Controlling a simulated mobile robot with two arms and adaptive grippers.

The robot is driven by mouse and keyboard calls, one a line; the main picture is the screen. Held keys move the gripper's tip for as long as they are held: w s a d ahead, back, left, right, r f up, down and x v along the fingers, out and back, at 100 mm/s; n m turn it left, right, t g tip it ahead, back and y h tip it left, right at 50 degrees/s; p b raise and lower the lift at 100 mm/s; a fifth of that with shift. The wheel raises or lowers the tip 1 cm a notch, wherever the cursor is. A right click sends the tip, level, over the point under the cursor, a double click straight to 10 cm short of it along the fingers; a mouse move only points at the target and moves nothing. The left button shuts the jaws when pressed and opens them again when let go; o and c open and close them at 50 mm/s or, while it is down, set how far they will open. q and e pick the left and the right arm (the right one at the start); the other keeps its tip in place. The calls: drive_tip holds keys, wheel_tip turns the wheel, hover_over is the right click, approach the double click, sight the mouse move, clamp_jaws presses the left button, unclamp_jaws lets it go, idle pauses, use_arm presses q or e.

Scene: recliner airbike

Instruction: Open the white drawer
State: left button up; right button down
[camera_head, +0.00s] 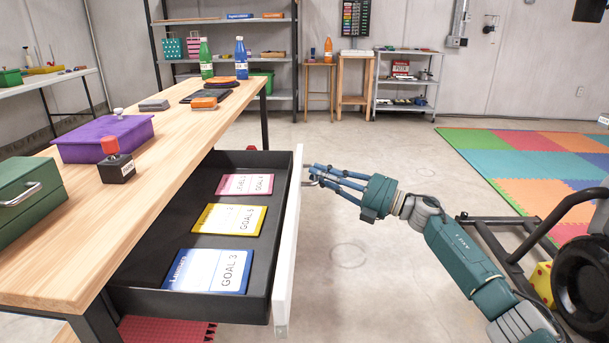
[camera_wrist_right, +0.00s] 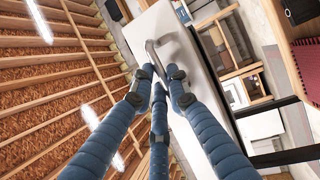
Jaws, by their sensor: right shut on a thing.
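The white drawer (camera_head: 288,244) is pulled out from under the wooden table, and its black inside shows. In it lie a pink card (camera_head: 245,184), a yellow card (camera_head: 229,219) and a blue-and-white card (camera_head: 208,270). My right gripper (camera_head: 314,173) is at the outer side of the white front, with its blue fingers shut on the handle (camera_head: 307,182). In the right wrist view the metal handle (camera_wrist_right: 171,40) stands on the white front just beyond the fingertips (camera_wrist_right: 160,80). The fingers partly hide the handle. My left gripper is not in view.
The wooden table (camera_head: 60,240) holds a purple box (camera_head: 101,138), a green toolbox (camera_head: 28,200), a red-topped stamp (camera_head: 116,165) and bottles. Open floor (camera_head: 380,270) lies right of the drawer. A black-wheeled thing (camera_head: 585,275) stands at the right edge.

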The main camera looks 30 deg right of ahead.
drive_tip(key=shift+s+d, duration=0.3)
drive_tip(key=c, duration=1.7)
unclamp_jaws()
drive_tip(key=shift+o, duration=0.2)
drive_tip(key=v, duration=1.2)
drive_tip(key=shift+d, duration=0.15)
